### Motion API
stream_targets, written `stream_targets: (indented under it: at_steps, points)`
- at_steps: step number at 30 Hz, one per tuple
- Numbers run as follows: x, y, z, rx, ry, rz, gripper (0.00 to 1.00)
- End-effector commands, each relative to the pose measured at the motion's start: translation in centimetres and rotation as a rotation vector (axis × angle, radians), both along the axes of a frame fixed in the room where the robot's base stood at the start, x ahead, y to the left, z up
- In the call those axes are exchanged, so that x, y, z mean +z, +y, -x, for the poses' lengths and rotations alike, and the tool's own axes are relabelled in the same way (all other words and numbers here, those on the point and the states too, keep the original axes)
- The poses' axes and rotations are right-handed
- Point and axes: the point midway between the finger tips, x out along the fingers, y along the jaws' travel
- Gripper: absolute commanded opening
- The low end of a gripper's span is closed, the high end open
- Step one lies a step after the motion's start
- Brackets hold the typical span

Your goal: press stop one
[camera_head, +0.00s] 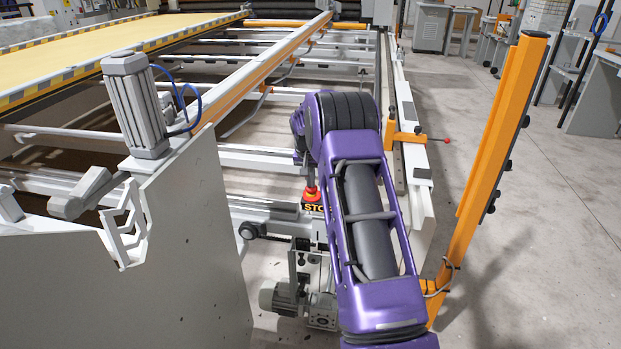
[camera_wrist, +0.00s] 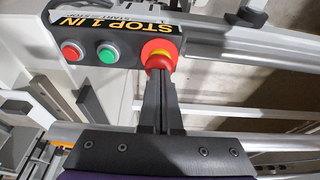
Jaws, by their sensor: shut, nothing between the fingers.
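The red stop button (camera_wrist: 157,52), with a yellow centre, sits at the right end of a control box labelled "STOP 1 IN" (camera_wrist: 95,22) in the wrist view. My gripper (camera_wrist: 160,76) is shut and empty, its fingertips at the near edge of the red button and overlapping it in the picture. I cannot tell whether they touch it or whether it is pushed in. In the head view the red button (camera_head: 311,193) shows just left of my purple arm, above a partly hidden "STO" label (camera_head: 312,208).
A smaller red button (camera_wrist: 72,52) and a green button (camera_wrist: 108,54) share the box, left of the stop button. Metal rails (camera_wrist: 260,50) run alongside. An orange post (camera_head: 502,140) stands right of my arm, and a grey motor (camera_head: 137,103) stands left.

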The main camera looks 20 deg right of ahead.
Motion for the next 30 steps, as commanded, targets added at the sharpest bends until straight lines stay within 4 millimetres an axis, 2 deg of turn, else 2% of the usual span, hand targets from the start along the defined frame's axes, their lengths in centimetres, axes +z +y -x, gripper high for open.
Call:
stream_targets:
  at_steps: [8,11,14,24,30]
  points:
    - [-0.4,0.0,0.1,-0.001,0.003,-0.002,0.00]
    - [0.0,0.0,0.1,-0.001,0.003,-0.002,0.00]
    - [1.3,0.1,0.3,-0.001,0.001,-0.002,0.00]
    - [8.7,0.8,1.7,0.002,-0.006,0.001,0.00]
    - [12.1,1.4,2.5,0.002,-0.006,0.001,0.00]
